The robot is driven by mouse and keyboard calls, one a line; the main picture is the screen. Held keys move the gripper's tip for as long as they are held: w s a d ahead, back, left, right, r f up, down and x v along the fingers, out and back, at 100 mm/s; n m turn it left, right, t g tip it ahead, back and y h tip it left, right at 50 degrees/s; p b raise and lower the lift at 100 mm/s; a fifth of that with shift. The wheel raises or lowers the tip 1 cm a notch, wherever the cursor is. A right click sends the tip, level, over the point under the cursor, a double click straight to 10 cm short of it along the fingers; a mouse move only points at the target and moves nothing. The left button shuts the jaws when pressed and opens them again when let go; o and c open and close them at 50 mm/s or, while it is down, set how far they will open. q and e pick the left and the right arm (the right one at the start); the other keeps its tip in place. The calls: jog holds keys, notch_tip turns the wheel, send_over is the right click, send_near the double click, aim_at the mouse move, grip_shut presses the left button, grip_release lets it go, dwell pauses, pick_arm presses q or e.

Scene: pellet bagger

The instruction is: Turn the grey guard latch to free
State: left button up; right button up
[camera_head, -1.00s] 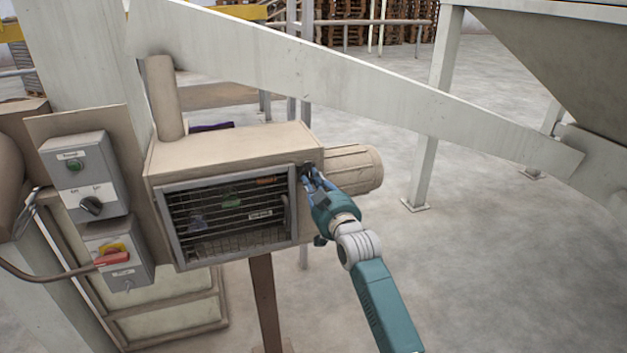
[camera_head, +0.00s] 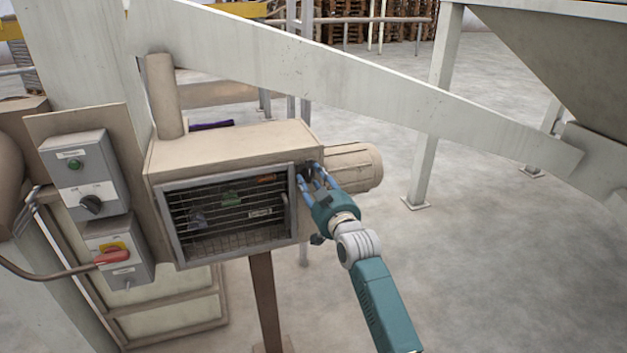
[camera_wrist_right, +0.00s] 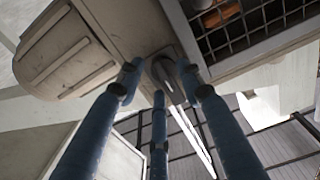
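The gripper looks open. My left gripper is not in view.
A ribbed motor (camera_head: 353,167) sticks out just right of the latch. A control box (camera_head: 85,172) and a red-handled switch (camera_head: 112,257) are at the left. A sloping pale beam (camera_head: 350,85) passes above.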

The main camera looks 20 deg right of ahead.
jog(key=shift+r, duration=0.1)
jog(key=shift+s, duration=0.15)
jog(key=s, duration=1.1)
jog(key=shift+s+d, duration=0.2)
jog(key=shift+s, duration=0.15)
jog(key=s+a+f+g+b, duration=0.1)
jog(key=s+f+g+b, duration=0.15)
jog(key=f, duration=1.45)
jog(key=s+a+f+g+b, duration=0.1)
jog(key=s+f+g, duration=0.3)
jog(key=f, duration=1.4)
jog(key=s+f+n+g+b, duration=0.1)
jog(key=s+f+g, duration=0.1)
jog(key=s+f, duration=0.65)
jog(key=s+f+g, duration=0.2)
jog(key=s+f, duration=0.4)
jog(key=f, duration=0.6)
jog(key=s+f+g+b, duration=0.1)
jog(key=s+f, duration=0.5)
jog(key=s, duration=0.6)
jog(key=s+d+f+g+b, duration=0.1)
jog(key=s+f+g, duration=0.2)
jog(key=s+f, duration=0.4)
jog(key=s+d+f+n+g+b, duration=0.1)
jog(key=s+f, duration=0.6)
jog(key=s, duration=1)
jog(key=shift+s+g+h, duration=0.3)
jog(key=shift+s+g, duration=0.1)
jog(key=shift+g, duration=0.35)
